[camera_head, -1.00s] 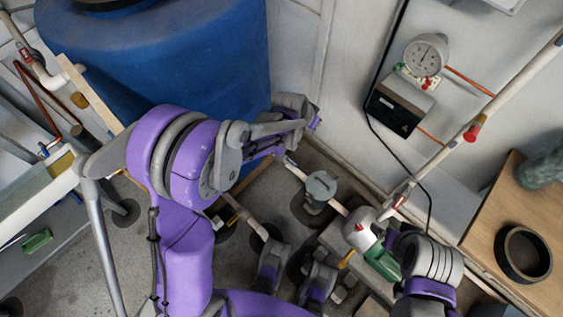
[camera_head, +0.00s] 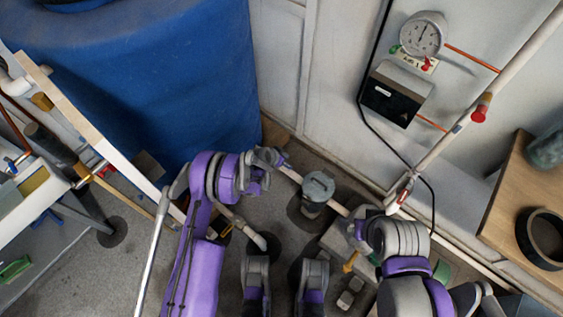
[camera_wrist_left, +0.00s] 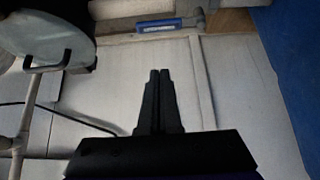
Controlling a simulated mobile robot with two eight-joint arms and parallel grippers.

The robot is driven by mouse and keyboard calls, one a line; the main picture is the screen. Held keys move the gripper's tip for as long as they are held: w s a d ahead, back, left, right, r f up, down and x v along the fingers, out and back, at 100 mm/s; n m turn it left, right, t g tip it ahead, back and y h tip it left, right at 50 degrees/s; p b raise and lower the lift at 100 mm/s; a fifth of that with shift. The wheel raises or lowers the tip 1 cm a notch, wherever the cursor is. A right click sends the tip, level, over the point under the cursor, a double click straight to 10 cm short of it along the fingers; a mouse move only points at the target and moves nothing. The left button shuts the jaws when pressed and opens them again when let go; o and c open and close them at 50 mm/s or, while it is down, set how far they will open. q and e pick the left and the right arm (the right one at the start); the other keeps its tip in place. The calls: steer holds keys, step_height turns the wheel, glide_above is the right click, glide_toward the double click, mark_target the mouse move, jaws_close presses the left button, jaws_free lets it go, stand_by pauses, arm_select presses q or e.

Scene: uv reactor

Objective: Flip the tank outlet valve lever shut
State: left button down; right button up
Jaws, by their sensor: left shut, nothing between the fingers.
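The blue tank (camera_head: 150,80) stands at the back left, and its side shows at the right of the left wrist view (camera_wrist_left: 290,60). A blue bar-shaped handle (camera_wrist_left: 158,25), seemingly the outlet valve lever, lies across the top of the left wrist view beside a pale fitting. My left gripper (camera_wrist_left: 158,74) is shut and empty, its tips below the handle in that view with a visible gap. In the head view, my left gripper (camera_head: 277,157) is by the tank's base near the floor pipe; the lever cannot be made out there. My right gripper's fingers are not clear.
A grey capped fitting (camera_head: 318,186) stands on the floor pipe right of my left gripper. A gauge (camera_head: 422,35) and black box (camera_head: 395,94) are on the wall. A wooden table (camera_head: 510,195) with a black ring (camera_head: 543,238) is at right.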

stand_by(0.3)
arm_select(q)
steer(key=b+x, duration=0.2)
steer(key=x, duration=0.8)
steer(key=shift+s+a, duration=0.6)
steer(key=shift+s, duration=0.25)
steer(key=shift+s+a, duration=0.6)
steer(key=shift+s, duration=0.3)
steer(key=shift+a, duration=0.1)
